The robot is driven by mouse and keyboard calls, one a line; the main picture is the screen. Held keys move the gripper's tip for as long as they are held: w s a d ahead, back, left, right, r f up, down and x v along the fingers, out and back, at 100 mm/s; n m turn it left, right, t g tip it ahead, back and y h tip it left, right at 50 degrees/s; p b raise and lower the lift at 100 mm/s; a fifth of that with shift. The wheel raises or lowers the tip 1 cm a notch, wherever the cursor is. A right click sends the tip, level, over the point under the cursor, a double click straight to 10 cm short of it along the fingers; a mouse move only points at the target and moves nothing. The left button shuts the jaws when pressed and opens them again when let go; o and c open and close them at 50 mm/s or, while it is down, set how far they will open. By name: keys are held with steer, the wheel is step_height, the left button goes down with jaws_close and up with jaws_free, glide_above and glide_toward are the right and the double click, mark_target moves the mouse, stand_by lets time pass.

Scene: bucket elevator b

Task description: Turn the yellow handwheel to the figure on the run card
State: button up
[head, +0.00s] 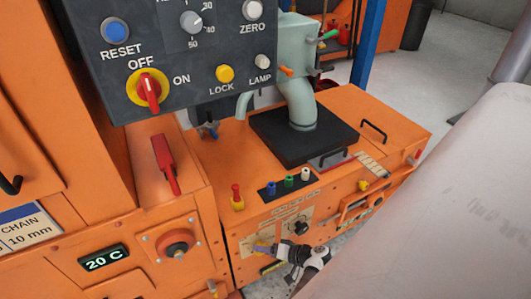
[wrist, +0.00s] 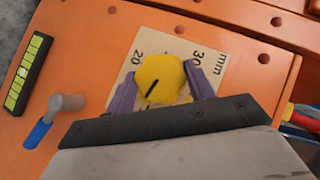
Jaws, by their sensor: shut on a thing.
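The yellow handwheel (wrist: 163,72) sits on a pale scale plate (wrist: 203,43) marked 20, 30 and mm. A dark line on its face slants; I cannot tell the exact reading. My gripper (wrist: 163,88) has its purple fingers on either side of the handwheel, shut on it. In the head view my gripper (head: 265,248) is at the orange machine's front panel and hides most of the handwheel. A white card (head: 32,230) with a blue top reads "CHAIN" and "10 mm"; the left frame edge cuts it off.
A black knob (head: 298,227) is close right of my gripper. A display (head: 104,257) reads 20 C. A dark control panel (head: 185,60) overhangs the machine.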

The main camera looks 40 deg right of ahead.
steer(key=o, duration=1)
steer(key=shift+c, duration=0.2)
steer(key=b+v, duration=0.1)
steer(key=v, duration=1.2)
steer(key=shift+s+d, duration=0.2)
steer(key=shift+s, duration=0.15)
